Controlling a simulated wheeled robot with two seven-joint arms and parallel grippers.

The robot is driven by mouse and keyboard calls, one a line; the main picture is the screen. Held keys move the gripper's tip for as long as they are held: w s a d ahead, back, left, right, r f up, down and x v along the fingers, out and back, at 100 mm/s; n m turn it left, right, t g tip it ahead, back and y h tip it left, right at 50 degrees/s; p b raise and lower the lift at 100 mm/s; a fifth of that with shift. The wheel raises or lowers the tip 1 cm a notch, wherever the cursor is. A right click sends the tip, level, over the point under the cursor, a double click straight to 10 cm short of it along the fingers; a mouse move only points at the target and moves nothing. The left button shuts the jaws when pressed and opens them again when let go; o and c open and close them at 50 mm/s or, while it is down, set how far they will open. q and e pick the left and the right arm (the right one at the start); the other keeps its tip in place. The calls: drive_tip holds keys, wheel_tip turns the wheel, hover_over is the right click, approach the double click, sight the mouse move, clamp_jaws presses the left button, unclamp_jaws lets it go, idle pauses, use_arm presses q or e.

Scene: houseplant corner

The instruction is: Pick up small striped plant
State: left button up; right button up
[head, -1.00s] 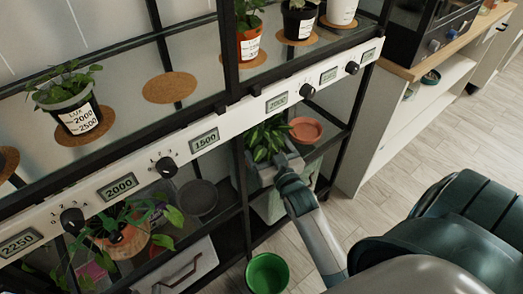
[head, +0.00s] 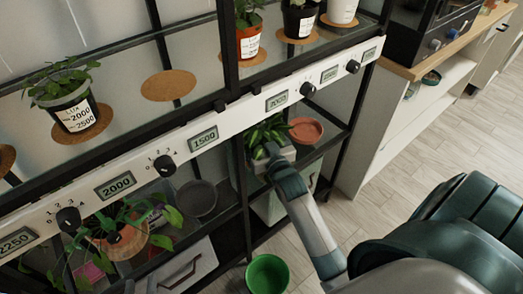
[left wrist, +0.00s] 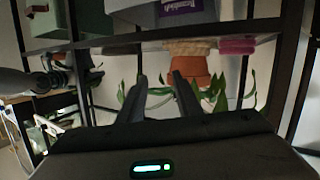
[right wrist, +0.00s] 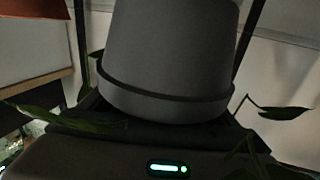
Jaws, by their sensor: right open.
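A terracotta saucer (head: 306,130) lies right of the plant, a dark saucer (head: 197,198) to its left. The white control rail (head: 232,122) runs above the lower shelf.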

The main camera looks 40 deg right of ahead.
drive_tip(key=c, duration=1.3)
drive_tip(key=shift+o, duration=0.2)
drive_tip(key=shift+o, duration=0.2)
drive_tip(key=shift+r, duration=0.15)
